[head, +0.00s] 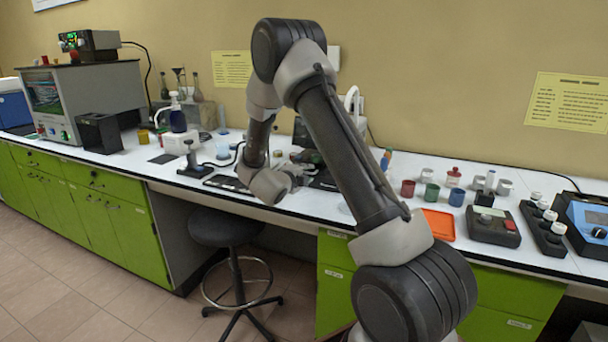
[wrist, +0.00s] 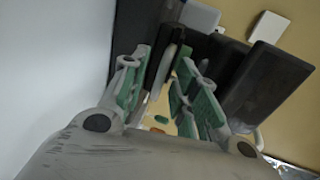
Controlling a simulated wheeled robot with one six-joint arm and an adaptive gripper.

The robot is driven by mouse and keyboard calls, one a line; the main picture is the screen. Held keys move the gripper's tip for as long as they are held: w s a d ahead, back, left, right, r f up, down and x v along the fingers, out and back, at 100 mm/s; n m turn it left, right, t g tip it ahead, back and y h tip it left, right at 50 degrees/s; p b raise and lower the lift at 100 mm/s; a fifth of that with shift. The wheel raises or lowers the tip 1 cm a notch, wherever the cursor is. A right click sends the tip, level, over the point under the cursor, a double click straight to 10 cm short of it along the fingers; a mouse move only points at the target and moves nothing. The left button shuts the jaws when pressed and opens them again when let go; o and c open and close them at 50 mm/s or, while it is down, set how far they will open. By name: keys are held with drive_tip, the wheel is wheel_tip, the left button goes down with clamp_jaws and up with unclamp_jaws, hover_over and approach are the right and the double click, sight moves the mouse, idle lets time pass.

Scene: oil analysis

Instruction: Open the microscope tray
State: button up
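The microscope is mostly hidden behind my arm in the head view; a white upper part (head: 353,100) shows beside the arm, and a dark base (head: 325,181) shows at counter level. My gripper (head: 300,170) is low over the counter by this base. In the wrist view, my gripper (wrist: 160,80) has its two green-padded fingers spread apart. A narrow dark and pale grey upright piece (wrist: 165,68) lies between or just beyond the fingertips; I cannot tell whether it is the tray or whether the fingers touch it. Large dark bodies stand close behind the fingers.
Several coloured cups, including a red cup (head: 408,188), and an orange tray (head: 438,224) stand right of my arm. A black stool (head: 226,228) is below the counter's front edge.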

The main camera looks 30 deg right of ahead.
drive_tip(key=shift+c, duration=0.3)
clamp_jaws()
drive_tip(key=f+v, duration=0.3)
drive_tip(key=v, duration=1)
drive_tip(key=shift+s+a, duration=0.3)
drive_tip(key=shift+o, duration=0.3)
unclamp_jaws()
drive_tip(key=shift+w, duration=0.1)
